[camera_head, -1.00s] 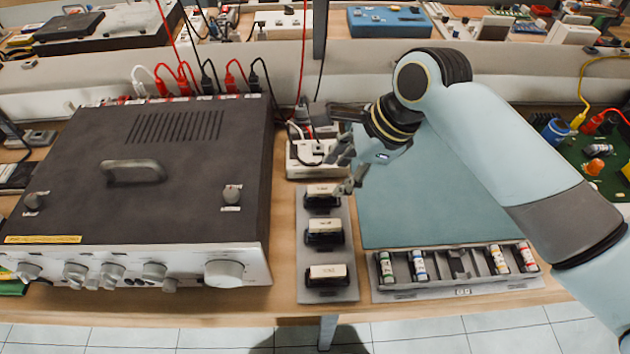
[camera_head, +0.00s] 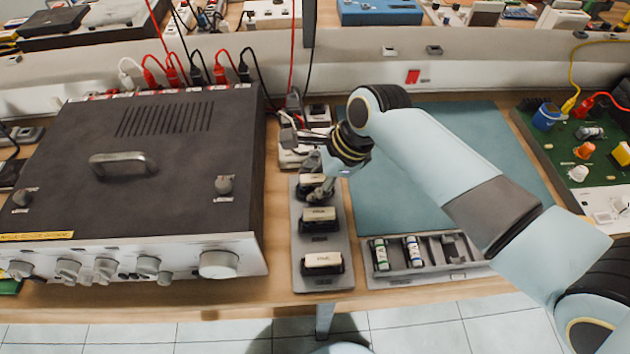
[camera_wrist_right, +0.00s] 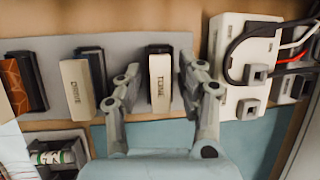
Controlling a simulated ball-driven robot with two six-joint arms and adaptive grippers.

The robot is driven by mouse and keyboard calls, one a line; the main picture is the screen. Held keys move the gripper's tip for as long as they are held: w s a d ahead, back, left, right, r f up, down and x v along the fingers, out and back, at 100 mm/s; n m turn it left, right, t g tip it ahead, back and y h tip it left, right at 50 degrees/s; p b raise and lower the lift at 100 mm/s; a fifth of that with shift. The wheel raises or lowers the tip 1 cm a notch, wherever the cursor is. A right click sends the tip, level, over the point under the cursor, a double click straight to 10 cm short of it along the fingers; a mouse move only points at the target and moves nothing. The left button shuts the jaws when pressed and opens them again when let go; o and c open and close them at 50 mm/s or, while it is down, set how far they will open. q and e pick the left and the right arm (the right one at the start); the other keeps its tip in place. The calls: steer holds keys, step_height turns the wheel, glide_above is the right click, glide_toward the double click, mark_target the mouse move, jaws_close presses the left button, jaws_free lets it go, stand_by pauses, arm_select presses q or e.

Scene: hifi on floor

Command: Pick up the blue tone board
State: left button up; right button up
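The block whose cream top reads TONE (camera_wrist_right: 160,82) has a dark body; I see no blue on it. It stands upright at the far end of the grey tray (camera_head: 350,262), where my gripper partly covers it in the head view (camera_head: 308,180). My right gripper (camera_wrist_right: 160,70) is open, with one finger on each side of this block. In the wrist view, a gap shows on both sides of it. The right gripper (camera_head: 320,182) is over the tray's far end in the head view. My left gripper is out of view.
The DRIVE block (camera_wrist_right: 78,86) stands close by in the same tray, and another block (camera_head: 323,263) at the near end. A white box with cables (camera_wrist_right: 243,60) is just beyond. A large dark amplifier (camera_head: 150,170) stands left, a teal mat (camera_head: 400,200) right.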

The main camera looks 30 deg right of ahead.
steer(key=shift+c, duration=1.1)
steer(key=c, duration=0.5)
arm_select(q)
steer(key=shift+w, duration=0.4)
arm_select(e)
jaws_close()
steer(key=shift+r, duration=0.1)
